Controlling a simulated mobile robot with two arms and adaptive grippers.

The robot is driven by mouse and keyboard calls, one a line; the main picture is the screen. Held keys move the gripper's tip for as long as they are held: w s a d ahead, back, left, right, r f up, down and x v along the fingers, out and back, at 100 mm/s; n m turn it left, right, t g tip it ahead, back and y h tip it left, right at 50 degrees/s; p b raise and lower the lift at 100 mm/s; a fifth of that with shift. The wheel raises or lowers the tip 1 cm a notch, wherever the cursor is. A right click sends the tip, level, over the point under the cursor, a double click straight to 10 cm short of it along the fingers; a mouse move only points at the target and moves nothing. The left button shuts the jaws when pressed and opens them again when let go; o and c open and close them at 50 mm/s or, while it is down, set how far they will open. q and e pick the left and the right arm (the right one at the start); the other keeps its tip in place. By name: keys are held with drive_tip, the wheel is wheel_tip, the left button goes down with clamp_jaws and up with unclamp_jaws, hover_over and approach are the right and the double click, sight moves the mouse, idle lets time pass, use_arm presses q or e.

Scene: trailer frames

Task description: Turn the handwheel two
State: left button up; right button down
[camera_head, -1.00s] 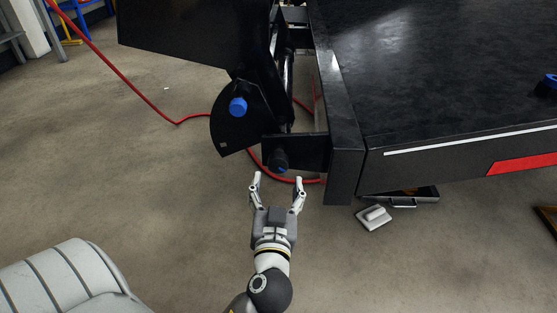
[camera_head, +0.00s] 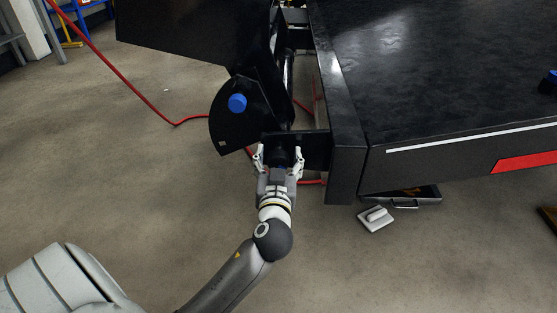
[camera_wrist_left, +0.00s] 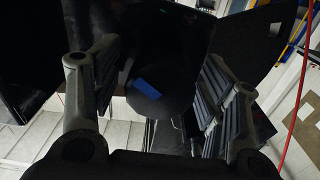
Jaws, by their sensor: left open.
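A dark round knob (camera_head: 282,158) with a blue mark, seemingly the handwheel, sits at the lower front of the trailer's black frame. My left gripper (camera_head: 279,153) is open, with one finger on each side of this knob. The left wrist view shows the knob's dark round face (camera_wrist_left: 165,98) and its blue mark (camera_wrist_left: 148,87) between the two spread fingers (camera_wrist_left: 155,85). I cannot tell whether the fingers touch it. A second, bright blue knob (camera_head: 237,103) is on a curved black plate (camera_head: 230,125), up and left of the gripper. My right gripper is not in view.
The black trailer bed (camera_head: 440,90) fills the right, with its corner post (camera_head: 344,165) close to the gripper's right. A red hose (camera_head: 130,90) crosses the floor behind. A small light-grey object (camera_head: 376,219) lies below the bed. The floor at left is clear.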

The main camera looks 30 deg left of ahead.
use_arm(q)
drive_tip(key=shift+w+a, duration=0.1)
drive_tip(key=shift+w, duration=0.05)
drive_tip(key=shift+c, duration=0.3)
drive_tip(key=c, duration=1)
drive_tip(key=shift+r+p, duration=0.1)
drive_tip(key=shift+p, duration=0.25)
